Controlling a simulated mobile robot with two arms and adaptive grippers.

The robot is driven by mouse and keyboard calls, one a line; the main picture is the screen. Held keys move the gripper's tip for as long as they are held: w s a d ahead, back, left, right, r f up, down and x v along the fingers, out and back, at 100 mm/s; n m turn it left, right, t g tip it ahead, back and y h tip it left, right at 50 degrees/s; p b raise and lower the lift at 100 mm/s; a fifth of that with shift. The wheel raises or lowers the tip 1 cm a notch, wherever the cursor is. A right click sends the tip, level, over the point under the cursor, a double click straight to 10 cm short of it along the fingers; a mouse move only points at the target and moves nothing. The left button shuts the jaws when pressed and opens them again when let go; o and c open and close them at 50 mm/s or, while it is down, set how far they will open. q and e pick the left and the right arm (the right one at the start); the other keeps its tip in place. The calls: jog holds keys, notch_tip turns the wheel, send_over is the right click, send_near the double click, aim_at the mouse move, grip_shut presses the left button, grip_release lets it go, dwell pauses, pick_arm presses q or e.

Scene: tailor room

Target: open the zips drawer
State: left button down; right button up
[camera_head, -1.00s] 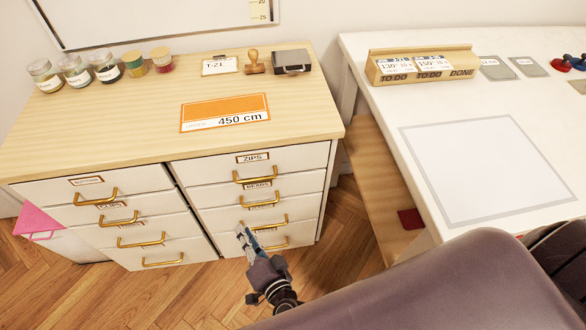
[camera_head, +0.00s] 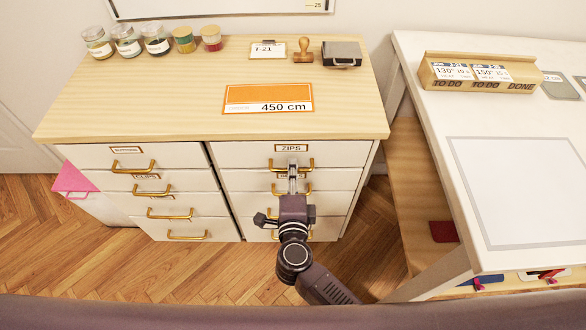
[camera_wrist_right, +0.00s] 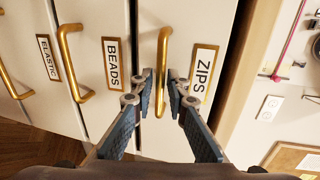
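The white zips drawer (camera_head: 240,152) is the top one in the cabinet's right column and looks shut. Its ZIPS label (camera_wrist_right: 203,72) sits beside its gold bar handle (camera_wrist_right: 163,65) in the right wrist view. My right gripper (camera_head: 292,172) is in front of this handle in the head view. In the wrist view my right gripper (camera_wrist_right: 160,82) is open, with one finger on each side of the handle. A gap shows between the fingers, and I cannot tell whether either finger touches the bar. My left gripper is not in view.
The beads drawer handle (camera_wrist_right: 72,62) is just below. The wooden cabinet top (camera_head: 180,90) holds jars, a stamp (camera_head: 304,52) and a 450 cm card (camera_head: 268,98). A white table (camera_head: 440,115) stands to the right. Bare wood floor (camera_head: 120,275) lies in front.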

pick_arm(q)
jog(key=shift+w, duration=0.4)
pick_arm(e)
jog(key=shift+w, duration=0.25)
grip_shut()
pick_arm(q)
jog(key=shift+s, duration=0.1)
pick_arm(e)
jog(key=shift+s+f, duration=0.1)
jog(key=shift+s, duration=0.05)
